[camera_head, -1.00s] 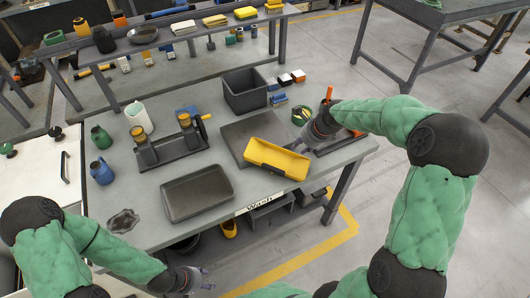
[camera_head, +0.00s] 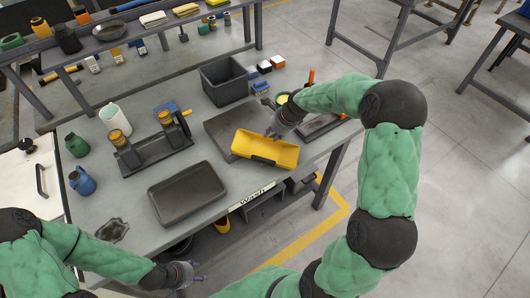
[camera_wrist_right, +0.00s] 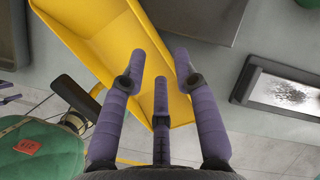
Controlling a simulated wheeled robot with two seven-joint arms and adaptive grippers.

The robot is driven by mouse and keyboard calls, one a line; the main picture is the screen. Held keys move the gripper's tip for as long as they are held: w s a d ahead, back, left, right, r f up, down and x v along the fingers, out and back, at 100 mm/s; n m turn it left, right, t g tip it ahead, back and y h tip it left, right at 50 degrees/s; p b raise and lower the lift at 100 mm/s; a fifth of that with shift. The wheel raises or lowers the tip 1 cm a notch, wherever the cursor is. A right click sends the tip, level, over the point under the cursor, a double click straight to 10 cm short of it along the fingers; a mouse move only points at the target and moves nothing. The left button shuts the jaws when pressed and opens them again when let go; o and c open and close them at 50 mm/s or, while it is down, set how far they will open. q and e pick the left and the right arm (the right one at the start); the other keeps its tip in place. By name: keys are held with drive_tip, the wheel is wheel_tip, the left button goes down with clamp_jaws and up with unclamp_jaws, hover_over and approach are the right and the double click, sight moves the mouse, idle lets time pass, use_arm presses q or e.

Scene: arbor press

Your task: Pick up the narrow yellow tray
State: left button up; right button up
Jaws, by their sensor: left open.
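The narrow yellow tray (camera_head: 263,152) lies near the front edge of the table, against or over a flat dark grey plate (camera_head: 222,128). It also fills the upper middle of the right wrist view (camera_wrist_right: 125,50). My right gripper (camera_head: 273,133) is at the tray's back long side. In the right wrist view its purple fingers (camera_wrist_right: 160,76) are spread, with the tray's rim running between them; contact cannot be told. My left gripper (camera_head: 192,275) is open and empty, low in front of the table, away from the tray.
A dark grey tray (camera_head: 187,193) lies left of the yellow tray. A black bin (camera_head: 224,82) stands behind it. A dark fixture with amber-topped cylinders (camera_head: 153,148), a white jug (camera_head: 115,118) and a blue jug (camera_head: 83,181) stand left. The table's front edge is close to the yellow tray.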

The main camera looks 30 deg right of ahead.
sight(265, 151)
drive_tip(key=x, duration=0.4)
drive_tip(key=shift+f+b, duration=0.1)
drive_tip(key=shift+b, duration=0.3)
clamp_jaws()
drive_tip(key=shift+r, duration=0.2)
